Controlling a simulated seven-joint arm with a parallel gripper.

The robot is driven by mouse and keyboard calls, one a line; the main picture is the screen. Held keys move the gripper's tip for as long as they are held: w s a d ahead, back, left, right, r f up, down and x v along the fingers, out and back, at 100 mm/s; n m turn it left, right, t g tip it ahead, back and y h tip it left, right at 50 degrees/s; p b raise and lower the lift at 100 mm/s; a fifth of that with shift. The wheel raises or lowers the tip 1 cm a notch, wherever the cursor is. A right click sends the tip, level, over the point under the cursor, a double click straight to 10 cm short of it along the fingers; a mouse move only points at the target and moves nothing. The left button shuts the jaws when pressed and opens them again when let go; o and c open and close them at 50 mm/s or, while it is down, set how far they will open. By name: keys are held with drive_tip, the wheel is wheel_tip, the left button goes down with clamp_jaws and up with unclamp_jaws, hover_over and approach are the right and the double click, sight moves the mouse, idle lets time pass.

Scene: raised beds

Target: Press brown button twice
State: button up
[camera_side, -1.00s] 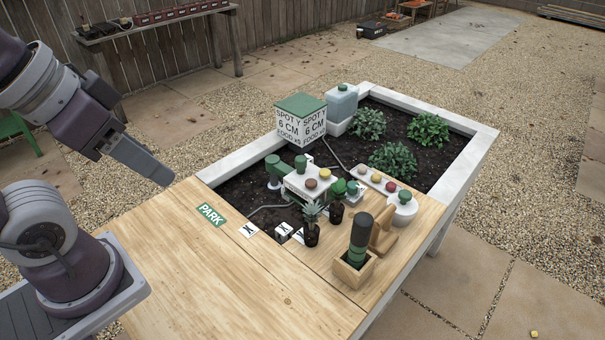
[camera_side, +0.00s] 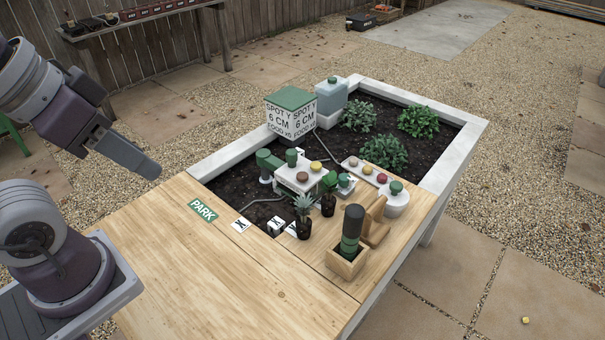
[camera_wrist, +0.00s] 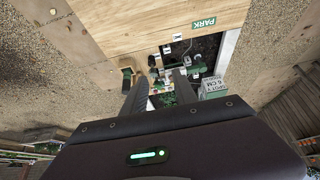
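The brown button (camera_side: 302,177) is a round cap on top of a white box (camera_side: 290,186) at the near end of the raised bed. A yellow button (camera_side: 316,166) sits beside it on the same box. My gripper (camera_side: 150,168) hangs in the air to the left of the bed, well apart from the box. In the wrist view its two fingers (camera_wrist: 161,80) stand apart with nothing held between them. They partly cover the small items on the bed there, and I cannot pick out the brown button in that view.
A strip with several coloured buttons (camera_side: 367,170) lies to the right. A PARK label (camera_side: 202,210) lies on the table (camera_side: 215,270), whose left part is clear.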

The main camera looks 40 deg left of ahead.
clamp_jaws()
idle(1.4)
